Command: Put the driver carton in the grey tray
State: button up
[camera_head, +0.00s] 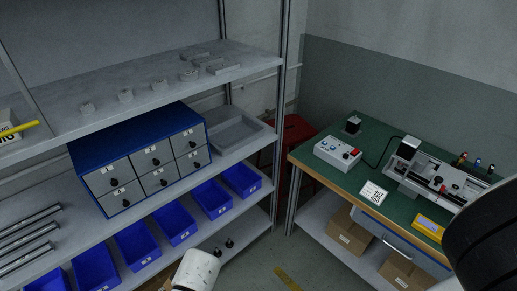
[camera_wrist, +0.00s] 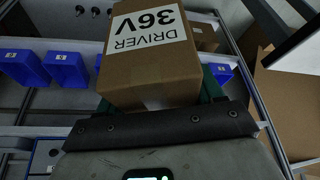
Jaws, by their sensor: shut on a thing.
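The driver carton (camera_wrist: 150,75) is a brown box with a white label reading DRIVER 36V, upside down in the wrist view. My gripper (camera_wrist: 160,92) is shut on it, with green finger parts showing at the carton's left and right sides. The carton's lower end is hidden behind the dark gripper bar. I cannot make out the carton or the gripper fingers in the head view. The grey tray (camera_head: 236,134) sits on the middle shelf, right of the blue drawer cabinet, and looks empty. I cannot pick it out in the wrist view.
The blue drawer cabinet (camera_head: 143,160) stands left of the tray. Blue bins (camera_head: 176,222) line the lower shelf. An upper shelf (camera_head: 150,75) with small grey parts hangs above. A rack post (camera_head: 284,110) and a green-topped workbench (camera_head: 345,175) stand to the right.

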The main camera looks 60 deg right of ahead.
aim_at(234, 137)
jog(key=i+j+z, duration=0.1)
jog(key=z, duration=0.35)
jog(key=i+j+z, duration=0.15)
jog(key=z, duration=0.25)
jog(key=i+j+z, duration=0.1)
jog(key=z, duration=0.35)
jog(key=j+z, duration=0.3)
jog(key=z, duration=0.15)
